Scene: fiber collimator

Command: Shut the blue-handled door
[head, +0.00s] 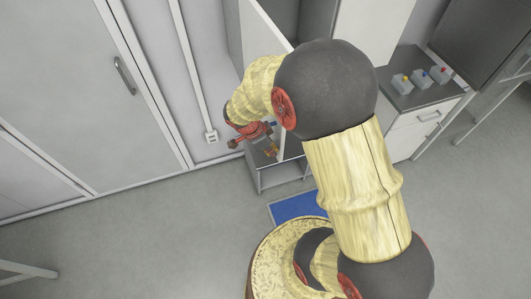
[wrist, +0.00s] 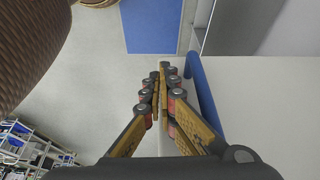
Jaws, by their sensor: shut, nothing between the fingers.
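The white door (head: 268,22) stands open from a grey cabinet at the top middle of the head view; my arm hides much of it. In the wrist view the door's pale face (wrist: 265,105) fills the right side. Its blue bar handle (wrist: 200,88) runs along it, just right of my fingers. My gripper (wrist: 163,68) is shut and empty, beside the handle; I cannot tell whether it touches it. In the head view my gripper (head: 271,150) is low by the door's edge, and the handle is mostly hidden.
A blue mat (head: 290,209) lies on the floor before the cabinet. To the right, a counter (head: 420,92) over white drawers holds small containers with coloured tops. A large grey door with a handle (head: 124,76) is at left. The floor at lower left is largely clear.

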